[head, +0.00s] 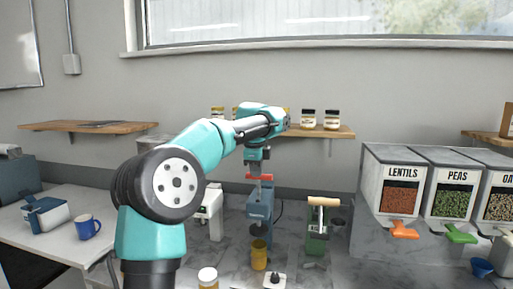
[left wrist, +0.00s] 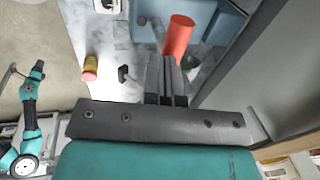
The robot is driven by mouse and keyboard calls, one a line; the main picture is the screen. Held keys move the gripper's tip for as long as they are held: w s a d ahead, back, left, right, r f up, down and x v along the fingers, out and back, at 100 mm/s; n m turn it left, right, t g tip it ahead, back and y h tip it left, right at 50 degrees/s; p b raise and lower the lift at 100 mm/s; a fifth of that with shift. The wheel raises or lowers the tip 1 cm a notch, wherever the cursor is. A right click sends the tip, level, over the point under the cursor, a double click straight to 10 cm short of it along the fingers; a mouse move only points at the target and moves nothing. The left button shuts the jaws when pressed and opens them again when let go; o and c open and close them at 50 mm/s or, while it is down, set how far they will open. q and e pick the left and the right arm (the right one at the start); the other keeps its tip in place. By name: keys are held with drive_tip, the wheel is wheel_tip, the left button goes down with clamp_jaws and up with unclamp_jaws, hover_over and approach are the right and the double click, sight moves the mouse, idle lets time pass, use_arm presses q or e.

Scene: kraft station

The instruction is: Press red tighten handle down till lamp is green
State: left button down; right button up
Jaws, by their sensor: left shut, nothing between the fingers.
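The red handle (head: 259,177) sits at the top of a blue press-like machine (head: 260,205) on the counter. It also shows in the left wrist view as a red cylinder (left wrist: 178,37). My left gripper (head: 259,165) points down just above the handle in the head view. In the left wrist view its fingers (left wrist: 166,75) are together and empty, beside the handle's near end; I cannot tell whether they touch it. I cannot make out a lit lamp. A teal arm, likely my right, shows small in the left wrist view; its gripper (left wrist: 10,74) is unclear.
A yellow jar (head: 259,255) stands in front of the blue machine. A white device (head: 211,212) is to its left and a green device with a wooden handle (head: 318,225) to its right. A shelf (head: 342,131) with jars hangs behind. Food dispensers (head: 400,185) stand at the right.

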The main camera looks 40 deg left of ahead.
use_arm(q)
drive_tip(key=v, duration=0.8)
drive_tip(key=shift+w+r, duration=0.2)
drive_tip(key=shift+r, duration=0.1)
drive_tip(key=shift+d, duration=0.1)
